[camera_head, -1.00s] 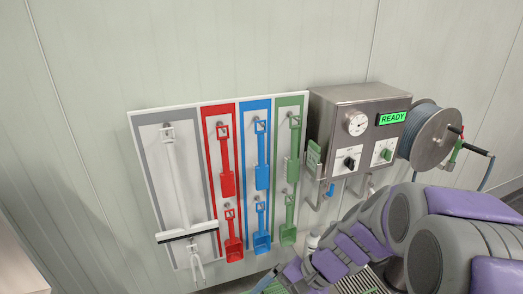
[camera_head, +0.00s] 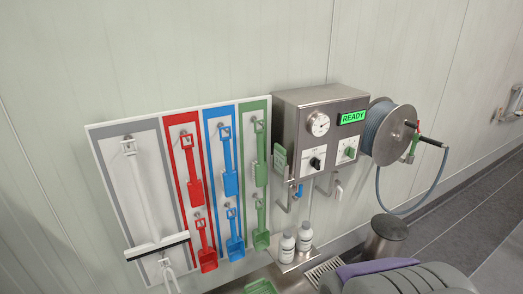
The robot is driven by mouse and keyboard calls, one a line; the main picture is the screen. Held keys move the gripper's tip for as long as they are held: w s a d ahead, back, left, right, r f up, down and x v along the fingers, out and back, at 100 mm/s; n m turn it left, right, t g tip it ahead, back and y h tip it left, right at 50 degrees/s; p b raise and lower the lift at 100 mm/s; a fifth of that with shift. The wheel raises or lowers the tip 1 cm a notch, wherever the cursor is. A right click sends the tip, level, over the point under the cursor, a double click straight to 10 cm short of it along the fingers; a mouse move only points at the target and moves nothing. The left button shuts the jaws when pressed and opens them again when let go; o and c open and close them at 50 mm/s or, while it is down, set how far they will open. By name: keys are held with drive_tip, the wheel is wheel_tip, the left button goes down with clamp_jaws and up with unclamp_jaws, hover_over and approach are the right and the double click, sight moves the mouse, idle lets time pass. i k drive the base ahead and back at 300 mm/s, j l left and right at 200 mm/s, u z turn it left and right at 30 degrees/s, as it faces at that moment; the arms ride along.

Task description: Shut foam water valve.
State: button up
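A steel control box (camera_head: 290,128) hangs on the wall, with a round gauge (camera_head: 319,124), a green READY display (camera_head: 352,117), a black knob (camera_head: 316,162) and a green knob (camera_head: 350,152). Under it, a small blue valve handle (camera_head: 299,190) sits on the left pipe. A pale handle (camera_head: 338,190) sits on the right pipe. I cannot read which one is the foam water valve. Only grey and purple links of my arm show at the bottom right; my gripper is out of view.
Two white bottles (camera_head: 287,248) (camera_head: 304,237) stand on a ledge below the box. A tool board (camera_head: 112,128) with red, blue and green scoops hangs left. A hose reel (camera_head: 392,137) is at right. A steel post (camera_head: 386,232) stands near a floor drain (camera_head: 325,268).

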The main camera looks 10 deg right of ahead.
sight(299, 194)
drive_tip(key=i+l+z, duration=0.45)
drive_tip(key=i+l, duration=0.25)
